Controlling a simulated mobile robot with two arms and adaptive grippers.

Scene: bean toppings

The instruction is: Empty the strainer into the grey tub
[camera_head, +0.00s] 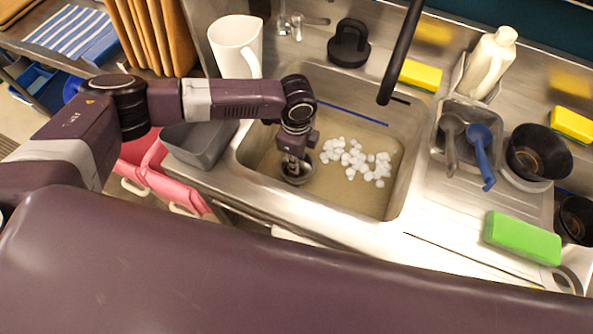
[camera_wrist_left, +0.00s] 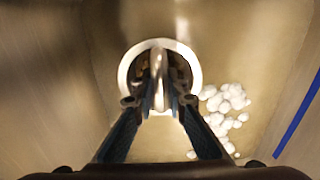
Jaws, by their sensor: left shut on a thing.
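My left gripper (camera_head: 295,164) reaches down into the left part of the sink. It is shut on the strainer (camera_head: 297,179), a small round metal cup with a pale rim. In the left wrist view, the strainer's rim (camera_wrist_left: 127,70) rings the gripper's fingertips (camera_wrist_left: 160,90), which close on its middle. I cannot tell whether it is seated in the drain or lifted, and its contents are hidden. The grey tub (camera_head: 182,152) stands at the sink's left edge, left of my gripper. My right gripper is not in view.
Several white lumps (camera_head: 355,160) lie in the sink (camera_head: 345,200) right of the strainer. A black spout (camera_head: 400,55) hangs over the sink's back right. A white jug (camera_head: 232,42) stands behind the tub. A metal tray (camera_head: 468,108) holds utensils at right.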

